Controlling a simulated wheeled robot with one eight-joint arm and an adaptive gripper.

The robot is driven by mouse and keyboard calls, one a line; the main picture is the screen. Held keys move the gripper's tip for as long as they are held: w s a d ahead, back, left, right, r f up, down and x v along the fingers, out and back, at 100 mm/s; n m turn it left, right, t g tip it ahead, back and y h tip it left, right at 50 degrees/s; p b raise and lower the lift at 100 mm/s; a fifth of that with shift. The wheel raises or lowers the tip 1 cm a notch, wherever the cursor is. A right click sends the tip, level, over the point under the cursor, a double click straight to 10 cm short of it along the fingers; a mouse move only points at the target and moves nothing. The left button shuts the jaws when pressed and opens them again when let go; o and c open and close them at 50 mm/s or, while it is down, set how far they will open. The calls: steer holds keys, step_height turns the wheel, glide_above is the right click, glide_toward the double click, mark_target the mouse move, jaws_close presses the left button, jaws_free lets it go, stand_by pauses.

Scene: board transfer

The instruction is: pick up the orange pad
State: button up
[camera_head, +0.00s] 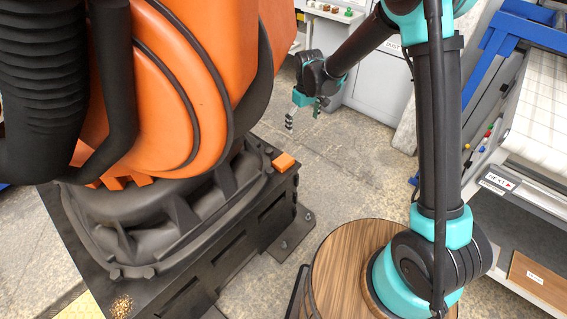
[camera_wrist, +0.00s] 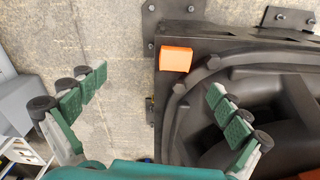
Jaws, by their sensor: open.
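The orange pad (camera_head: 284,162) is a small flat block lying on the corner of the black base of a large orange machine in the head view. It also shows in the wrist view (camera_wrist: 175,59), near the base's upper left corner. My gripper (camera_head: 302,118) hangs above and beyond the pad in the head view, apart from it. In the wrist view my gripper (camera_wrist: 158,95) has its green-padded fingers spread wide, with nothing between them. The pad is in sight beyond the fingers, between their tips and nearer the right one.
The orange machine (camera_head: 195,75) rises beside the pad on its black base (camera_head: 255,215). Bare concrete floor (camera_head: 350,170) lies right of it. A rack with blue frame (camera_head: 490,55) stands at right. Grey cabinets (camera_head: 378,85) are at the back.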

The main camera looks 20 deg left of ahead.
steer(key=n, duration=0.1)
glide_above(284, 161)
step_height(284, 161, down, 4)
steer(key=shift+n, duration=0.3)
step_height(284, 161, down, 17)
steer(key=shift+w+f, duration=0.15)
steer(key=shift+c, duration=0.6)
steer(key=c, duration=1)
